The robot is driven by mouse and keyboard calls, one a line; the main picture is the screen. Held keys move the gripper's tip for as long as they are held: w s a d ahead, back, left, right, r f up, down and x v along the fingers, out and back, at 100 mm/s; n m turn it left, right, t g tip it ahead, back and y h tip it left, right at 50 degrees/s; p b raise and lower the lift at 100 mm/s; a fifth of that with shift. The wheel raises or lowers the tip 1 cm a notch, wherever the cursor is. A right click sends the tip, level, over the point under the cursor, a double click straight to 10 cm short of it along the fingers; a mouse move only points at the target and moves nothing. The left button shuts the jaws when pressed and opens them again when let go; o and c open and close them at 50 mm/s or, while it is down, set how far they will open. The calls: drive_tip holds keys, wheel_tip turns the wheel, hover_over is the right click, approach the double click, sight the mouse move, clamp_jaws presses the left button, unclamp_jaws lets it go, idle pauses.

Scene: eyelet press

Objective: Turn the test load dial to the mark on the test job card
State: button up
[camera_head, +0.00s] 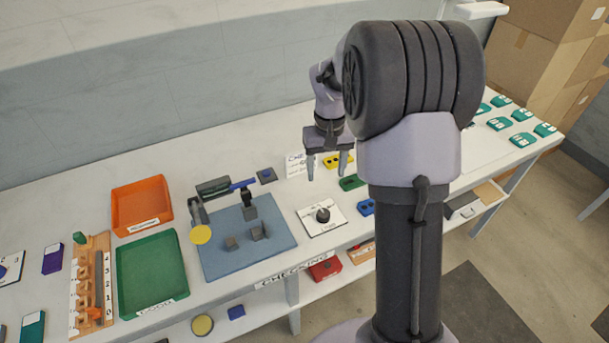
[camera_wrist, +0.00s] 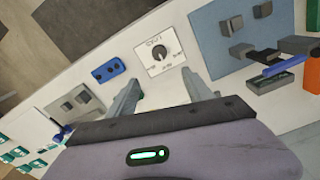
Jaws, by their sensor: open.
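The test load dial is a dark round knob (camera_head: 323,214) on a white plate (camera_head: 309,225) with printed marks, on the bench right of the blue mat. In the wrist view the knob (camera_wrist: 160,57) and its plate (camera_wrist: 150,68) lie ahead of my fingers; its setting is too small to read surely. A white card (camera_head: 294,166) with handwriting stands at the back of the bench, partly hidden by my gripper; its text is not fully legible. My gripper (camera_head: 327,172) is open and empty, above the bench behind the dial. Its two fingers also show in the wrist view (camera_wrist: 163,86).
Left of the dial, a blue mat (camera_head: 222,265) carries grey blocks and a lever press (camera_head: 213,187). Green (camera_head: 185,275) and orange (camera_head: 168,200) trays stand further left. Blue (camera_head: 366,208), green (camera_head: 351,183) and yellow parts lie right of and behind the dial. My arm hides part of the bench.

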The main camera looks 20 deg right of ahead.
sight(324, 213)
drive_tip(key=f+b, duration=0.1)
drive_tip(key=f, duration=0.4)
drive_tip(key=f+b, duration=0.2)
drive_tip(key=f, duration=0.4)
drive_tip(key=f+b, duration=0.2)
drive_tip(key=f, duration=0.3)
drive_tip(key=shift+s+f, duration=0.15)
drive_tip(key=shift+s, duration=0.2)
clamp_jaws()
